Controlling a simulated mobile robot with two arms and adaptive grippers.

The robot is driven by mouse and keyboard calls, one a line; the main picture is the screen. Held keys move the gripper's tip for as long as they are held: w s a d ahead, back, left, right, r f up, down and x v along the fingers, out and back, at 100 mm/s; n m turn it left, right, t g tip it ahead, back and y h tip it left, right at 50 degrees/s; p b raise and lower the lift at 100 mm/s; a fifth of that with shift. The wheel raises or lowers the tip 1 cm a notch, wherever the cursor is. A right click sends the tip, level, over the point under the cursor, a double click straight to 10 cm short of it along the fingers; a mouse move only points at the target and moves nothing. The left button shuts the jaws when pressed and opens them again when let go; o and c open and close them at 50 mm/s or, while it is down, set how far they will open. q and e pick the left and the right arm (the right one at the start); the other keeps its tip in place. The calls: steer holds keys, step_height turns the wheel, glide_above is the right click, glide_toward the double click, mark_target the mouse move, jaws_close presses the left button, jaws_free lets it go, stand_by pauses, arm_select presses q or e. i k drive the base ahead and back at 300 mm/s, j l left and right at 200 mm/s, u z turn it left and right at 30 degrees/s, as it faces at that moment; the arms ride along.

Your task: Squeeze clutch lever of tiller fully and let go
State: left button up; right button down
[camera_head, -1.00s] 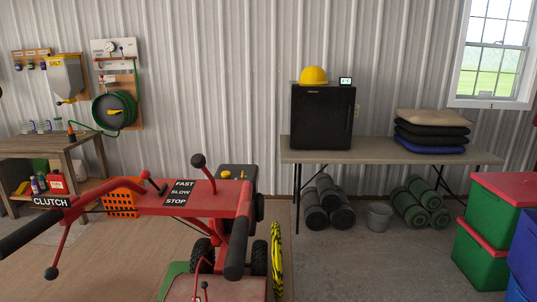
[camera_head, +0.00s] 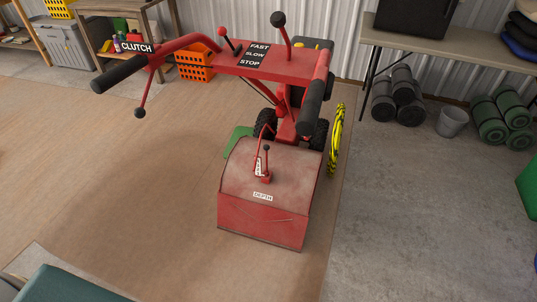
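The red tiller (camera_head: 262,197) stands on a brown mat in the middle of the head view, its two handlebars toward me. The clutch lever (camera_head: 145,95) is a thin red rod with a black ball end. It hangs down below the left handlebar grip (camera_head: 118,74), apart from it, near the CLUTCH label (camera_head: 136,48). Neither of my grippers is in view.
A throttle lever (camera_head: 284,32) rises from the red panel beside a FAST/SLOW/STOP label. An orange crate (camera_head: 195,66) and wooden bench (camera_head: 118,14) stand behind. A table (camera_head: 440,38), rolled mats (camera_head: 398,98) and a grey bucket (camera_head: 452,121) are at right. Floor left of the tiller is clear.

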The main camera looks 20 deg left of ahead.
mark_target(139, 112)
steer(key=j+u, duration=0.3)
steer(key=i+j+u, duration=0.3)
steer(key=j+u, duration=0.3)
